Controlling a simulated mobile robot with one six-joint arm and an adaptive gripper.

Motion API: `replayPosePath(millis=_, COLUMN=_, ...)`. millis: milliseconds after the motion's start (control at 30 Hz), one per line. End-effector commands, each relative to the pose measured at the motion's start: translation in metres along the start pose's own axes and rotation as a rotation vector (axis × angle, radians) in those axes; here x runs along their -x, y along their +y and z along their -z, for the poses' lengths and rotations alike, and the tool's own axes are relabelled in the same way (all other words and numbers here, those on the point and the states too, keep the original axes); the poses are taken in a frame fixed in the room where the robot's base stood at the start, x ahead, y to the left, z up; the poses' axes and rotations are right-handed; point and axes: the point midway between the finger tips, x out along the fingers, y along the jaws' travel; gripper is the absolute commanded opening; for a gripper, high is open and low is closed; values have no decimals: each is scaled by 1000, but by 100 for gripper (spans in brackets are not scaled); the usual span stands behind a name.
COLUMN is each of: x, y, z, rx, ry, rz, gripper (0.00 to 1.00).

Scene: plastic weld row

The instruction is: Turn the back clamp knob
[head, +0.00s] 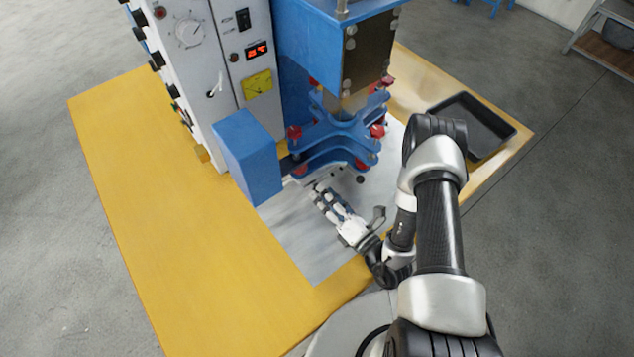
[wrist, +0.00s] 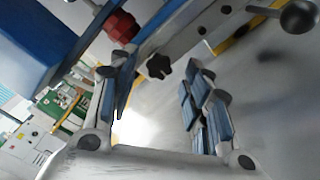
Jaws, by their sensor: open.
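My gripper (head: 324,199) is open and empty, low in front of the blue clamp fixture (head: 338,132) in the head view. In the wrist view, a black star-shaped knob (wrist: 158,66) shows beyond and between the fingertips of my gripper (wrist: 160,82), apparently apart from them. It sits by a grey metal bar (wrist: 190,35). A red knob (wrist: 122,27) is further up and left. In the head view, red knobs sit around the fixture, one at its left (head: 294,132) and one at its right (head: 377,131). I cannot tell which knob is the back clamp one.
A black ball knob (wrist: 299,17) sits at the wrist view's upper right. A blue box-shaped part (head: 248,155) stands left of my gripper. The control cabinet (head: 215,60) is behind it. A black tray (head: 473,125) lies right. The yellow table's front left (head: 185,235) is clear.

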Motion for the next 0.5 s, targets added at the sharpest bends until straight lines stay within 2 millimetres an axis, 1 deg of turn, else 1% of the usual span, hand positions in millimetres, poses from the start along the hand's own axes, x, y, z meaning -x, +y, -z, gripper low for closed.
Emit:
replayPosePath(millis=433, x=-2, y=2, z=2, rx=-1, ry=-5, rz=2, gripper=45)
replayPosePath(millis=500, x=-2, y=2, z=2, rx=-1, ry=-4, rz=2, gripper=41)
